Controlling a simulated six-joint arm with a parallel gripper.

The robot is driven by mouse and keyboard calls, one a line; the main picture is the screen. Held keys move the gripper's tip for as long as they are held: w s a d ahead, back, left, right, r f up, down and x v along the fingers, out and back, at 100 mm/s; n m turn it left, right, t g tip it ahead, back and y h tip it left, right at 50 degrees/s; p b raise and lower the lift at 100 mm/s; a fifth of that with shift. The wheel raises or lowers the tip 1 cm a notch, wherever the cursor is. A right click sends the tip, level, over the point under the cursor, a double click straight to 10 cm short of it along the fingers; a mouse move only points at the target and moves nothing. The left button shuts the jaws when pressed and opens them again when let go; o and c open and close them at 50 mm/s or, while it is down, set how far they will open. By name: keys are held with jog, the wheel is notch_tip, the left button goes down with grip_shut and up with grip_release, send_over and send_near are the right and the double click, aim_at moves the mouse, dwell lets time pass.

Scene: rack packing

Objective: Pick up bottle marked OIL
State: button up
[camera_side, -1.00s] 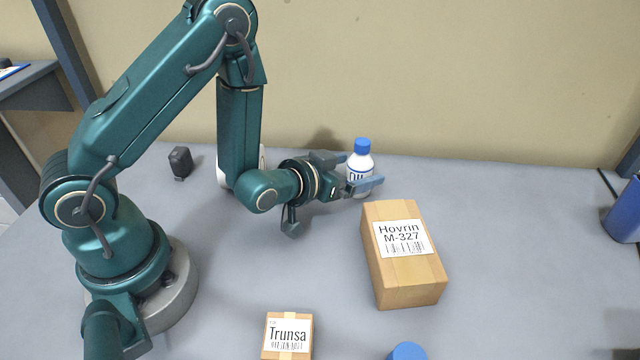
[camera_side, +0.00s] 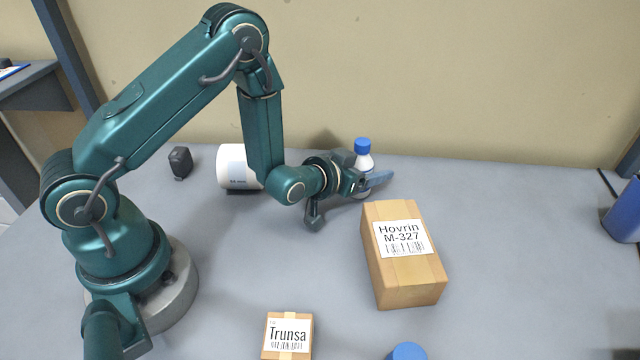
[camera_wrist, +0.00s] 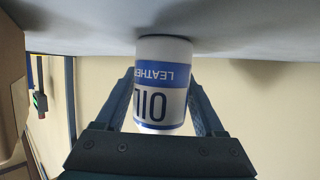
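The white bottle (camera_side: 364,158) with a blue cap stands upright on the table near the back wall. In the wrist view the bottle (camera_wrist: 163,88) appears upside down, its blue and white label reading OIL and LEATHER. My gripper (camera_side: 372,182) reaches it from the left, low over the table. In the wrist view the fingers of my gripper (camera_wrist: 160,100) lie on both sides of the bottle. They are apart, with a small gap visible at the right finger; contact on the left is unclear. The near finger and gripper body hide part of the bottle in the side view.
A cardboard box marked Hovrin M-327 (camera_side: 410,280) stands in front of the bottle to the right. A smaller Trunsa box (camera_side: 287,337) and a blue-topped item (camera_side: 407,351) are at the front. A white cylinder (camera_side: 236,167) lies behind my arm. The table right of the Hovrin box is clear.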

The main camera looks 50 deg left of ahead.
grip_shut()
jog(key=shift+r, duration=0.15)
